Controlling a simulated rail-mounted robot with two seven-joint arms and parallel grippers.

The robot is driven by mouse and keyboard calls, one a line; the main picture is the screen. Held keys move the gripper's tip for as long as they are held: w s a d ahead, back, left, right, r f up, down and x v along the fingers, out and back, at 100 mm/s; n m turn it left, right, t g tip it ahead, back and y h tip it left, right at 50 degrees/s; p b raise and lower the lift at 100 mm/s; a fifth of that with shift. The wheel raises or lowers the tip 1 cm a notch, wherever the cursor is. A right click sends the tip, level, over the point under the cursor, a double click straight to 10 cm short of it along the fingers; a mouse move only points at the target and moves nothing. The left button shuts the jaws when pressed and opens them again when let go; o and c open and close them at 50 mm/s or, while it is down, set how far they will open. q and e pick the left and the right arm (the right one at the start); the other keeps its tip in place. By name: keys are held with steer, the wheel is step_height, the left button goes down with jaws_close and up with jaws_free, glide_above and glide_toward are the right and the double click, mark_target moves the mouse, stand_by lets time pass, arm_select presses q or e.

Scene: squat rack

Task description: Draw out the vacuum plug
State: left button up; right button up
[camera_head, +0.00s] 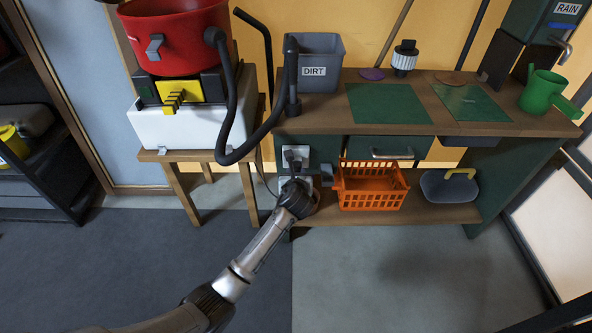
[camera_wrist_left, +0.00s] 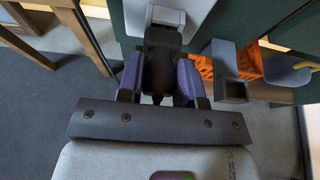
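The black vacuum plug (camera_wrist_left: 162,50) sits at the white wall socket (camera_wrist_left: 190,14), which is on the green end panel of the bench. The plug and socket (camera_head: 304,152) also show in the head view, at the bench's left leg. My left gripper (camera_wrist_left: 163,82) has its two purple-padded fingers on either side of the plug, with no clear gap visible. In the head view my left gripper (camera_head: 297,180) reaches up to the plug from below, and its fingers are partly hidden. The plug's prongs are hidden. My right gripper is not in view.
The red vacuum (camera_head: 185,42) with its black hose (camera_head: 240,145) stands on a white box on a wooden stand, left of the socket. An orange basket (camera_head: 371,190) sits on the lower shelf just right. A grey block (camera_wrist_left: 229,72) juts out beside the gripper. Floor below is clear.

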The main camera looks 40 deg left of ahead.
arm_select(q)
jaws_close()
steer(key=shift+r, duration=0.1)
stand_by(0.4)
steer(key=shift+s+d+p, duration=0.35)
steer(key=shift+s+p, duration=0.05)
steer(key=shift+p, duration=0.5)
steer(key=shift+s+d+p, duration=0.1)
steer(key=shift+p, duration=0.2)
steer(key=s+d+p, duration=0.5)
steer(key=s+p, duration=0.1)
steer(key=shift+s+f+p, duration=0.25)
steer(key=shift+p, duration=0.15)
stand_by(1.1)
steer(key=shift+d, duration=0.15)
